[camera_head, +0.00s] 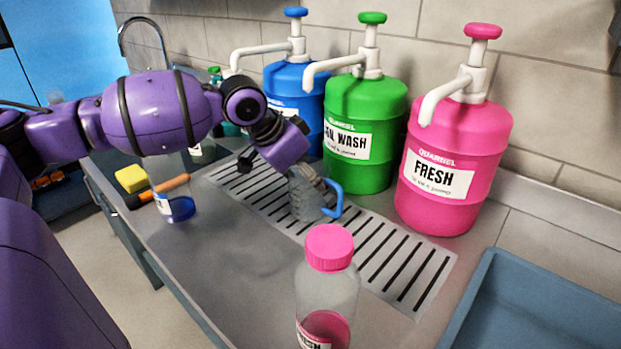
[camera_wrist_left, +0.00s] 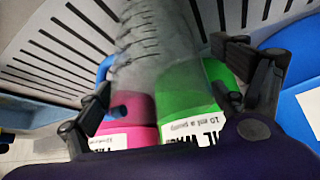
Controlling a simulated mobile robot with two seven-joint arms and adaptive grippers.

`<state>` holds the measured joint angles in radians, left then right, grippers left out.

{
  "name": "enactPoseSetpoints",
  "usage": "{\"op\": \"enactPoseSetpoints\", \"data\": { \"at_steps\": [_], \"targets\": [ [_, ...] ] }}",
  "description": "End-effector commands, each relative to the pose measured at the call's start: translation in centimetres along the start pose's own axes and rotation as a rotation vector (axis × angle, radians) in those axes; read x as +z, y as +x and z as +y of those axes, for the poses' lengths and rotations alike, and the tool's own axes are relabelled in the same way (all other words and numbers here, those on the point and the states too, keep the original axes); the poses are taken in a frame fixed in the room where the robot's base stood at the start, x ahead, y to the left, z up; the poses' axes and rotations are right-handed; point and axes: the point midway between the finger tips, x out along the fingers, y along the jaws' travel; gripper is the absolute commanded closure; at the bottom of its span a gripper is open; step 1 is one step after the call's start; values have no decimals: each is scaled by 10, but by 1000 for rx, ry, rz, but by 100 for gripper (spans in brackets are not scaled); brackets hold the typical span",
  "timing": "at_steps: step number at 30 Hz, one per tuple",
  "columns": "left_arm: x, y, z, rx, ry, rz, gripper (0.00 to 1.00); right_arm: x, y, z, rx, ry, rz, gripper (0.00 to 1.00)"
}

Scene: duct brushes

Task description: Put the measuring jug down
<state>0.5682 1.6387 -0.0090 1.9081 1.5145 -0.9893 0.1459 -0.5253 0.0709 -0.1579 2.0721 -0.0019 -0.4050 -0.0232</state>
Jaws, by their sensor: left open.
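The measuring jug (camera_head: 305,198) is clear grey with a blue handle (camera_head: 333,198). It appears to stand upright on the slotted drain grate, with its handle to the right. My left gripper (camera_head: 275,168) is open at the jug's upper left in the head view, and part of the jug is hidden behind it. In the left wrist view the jug (camera_wrist_left: 150,45), with dark graduation marks, shows between the spread fingers of my left gripper (camera_wrist_left: 165,98). I cannot tell whether a finger touches it. My right gripper is not in view.
Blue (camera_head: 295,80), green (camera_head: 365,130) and pink (camera_head: 455,165) pump containers stand behind the grate (camera_head: 390,255). A pink-capped bottle (camera_head: 328,285) stands in front. A blue tray (camera_head: 480,280) is at right. A yellow sponge (camera_head: 131,178), an orange-handled tool (camera_head: 172,184) and a blue-bottomed container (camera_head: 178,208) are at left.

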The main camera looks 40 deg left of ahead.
Motion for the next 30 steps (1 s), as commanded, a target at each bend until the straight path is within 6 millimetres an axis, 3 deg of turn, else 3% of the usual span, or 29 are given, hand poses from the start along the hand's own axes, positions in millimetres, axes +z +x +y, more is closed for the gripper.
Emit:
{"op": "enactPoseSetpoints", "data": {
  "at_steps": [5,11,22,30],
  "targets": [
    [-1,-1,0,0,0,0,11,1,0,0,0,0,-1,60],
    [-1,-17,-1,-2,-1,-2,11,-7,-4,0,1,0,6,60],
    [-5,-82,1,1,-1,5,11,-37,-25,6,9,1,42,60],
    [-3,-118,1,1,0,2,11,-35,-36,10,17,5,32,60]
  ]
}}
